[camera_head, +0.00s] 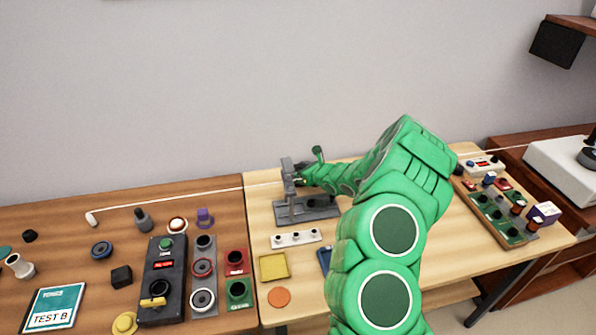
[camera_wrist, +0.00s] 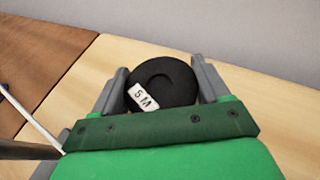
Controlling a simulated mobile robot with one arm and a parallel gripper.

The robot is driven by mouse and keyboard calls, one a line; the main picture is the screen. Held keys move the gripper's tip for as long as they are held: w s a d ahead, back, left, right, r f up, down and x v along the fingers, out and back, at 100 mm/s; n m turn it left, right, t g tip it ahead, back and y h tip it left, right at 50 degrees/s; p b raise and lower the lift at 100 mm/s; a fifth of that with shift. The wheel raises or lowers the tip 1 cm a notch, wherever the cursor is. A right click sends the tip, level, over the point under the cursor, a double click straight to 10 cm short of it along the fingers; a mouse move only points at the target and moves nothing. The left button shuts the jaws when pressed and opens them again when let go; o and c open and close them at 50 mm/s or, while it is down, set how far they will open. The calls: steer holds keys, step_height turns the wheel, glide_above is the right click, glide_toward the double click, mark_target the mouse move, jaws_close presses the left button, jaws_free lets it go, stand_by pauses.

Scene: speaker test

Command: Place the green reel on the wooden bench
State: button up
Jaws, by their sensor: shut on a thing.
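My gripper (camera_wrist: 160,68) is shut on a black round reel (camera_wrist: 176,88) with a white "5 M" label, a grey finger on each side of it. No green shows on this reel, and I cannot make out a green reel elsewhere. In the head view my green arm reaches over the pale wooden bench (camera_head: 462,243), and the held reel cannot be made out there. The arm's end is near a grey metal stand (camera_head: 305,208) at the back of this bench. A darker brown wooden bench (camera_head: 60,262) adjoins it on the left.
The pale bench carries a white strip (camera_head: 296,238), a yellow square tray (camera_head: 274,266), an orange disc (camera_head: 279,297) and, at right, a green panel (camera_head: 499,222). A black control box (camera_head: 163,281) and several small items crowd the brown bench. A grey wall stands behind.

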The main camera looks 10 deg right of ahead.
steer(key=shift+f, duration=0.1)
steer(key=o, duration=1.1)
steer(key=v, duration=1)
steer(key=shift+d, duration=0.1)
steer(key=shift+v, duration=1)
